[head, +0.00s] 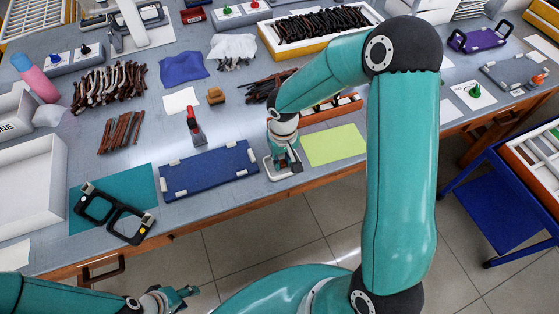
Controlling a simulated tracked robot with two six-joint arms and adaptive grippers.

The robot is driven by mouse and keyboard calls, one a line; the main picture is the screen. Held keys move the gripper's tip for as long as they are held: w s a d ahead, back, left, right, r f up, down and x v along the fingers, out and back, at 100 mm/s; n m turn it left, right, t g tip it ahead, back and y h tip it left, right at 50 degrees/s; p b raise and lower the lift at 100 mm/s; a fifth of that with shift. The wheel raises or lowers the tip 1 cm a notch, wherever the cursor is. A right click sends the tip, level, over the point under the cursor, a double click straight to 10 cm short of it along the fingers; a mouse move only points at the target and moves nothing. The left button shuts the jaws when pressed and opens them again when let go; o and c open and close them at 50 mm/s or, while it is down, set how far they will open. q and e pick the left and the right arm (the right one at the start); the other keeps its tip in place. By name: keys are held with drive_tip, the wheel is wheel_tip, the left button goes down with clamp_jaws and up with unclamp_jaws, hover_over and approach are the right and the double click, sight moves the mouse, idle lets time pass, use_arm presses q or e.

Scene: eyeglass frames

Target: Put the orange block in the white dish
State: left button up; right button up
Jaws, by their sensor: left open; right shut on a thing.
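My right gripper (285,166) points down at the front of the table, between the blue mat and the yellow-green sheet. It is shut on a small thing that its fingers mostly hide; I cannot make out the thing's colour. A small pale square piece, perhaps the white dish (270,169), shows around and under the fingers. Whether the held thing touches it I cannot tell. No clearly orange block shows near the gripper; a small brown-orange piece (215,96) lies farther back. My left gripper (188,294) is open and empty at the bottom, off the table's front edge.
The blue mat (210,170) lies left of my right gripper, the yellow-green sheet (334,145) right of it. A red-and-black tool (194,125) stands behind the mat. A large white tray (58,170) is far left.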

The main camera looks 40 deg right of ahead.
sight(283, 163)
drive_tip(key=shift+f, duration=0.15)
drive_tip(key=o, duration=0.8)
drive_tip(key=shift+c, duration=0.2)
wheel_tip(283, 163, up, 12)
drive_tip(key=shift+r, duration=0.2)
drive_tip(key=shift+s+f, duration=0.1)
drive_tip(key=shift+f, duration=0.05)
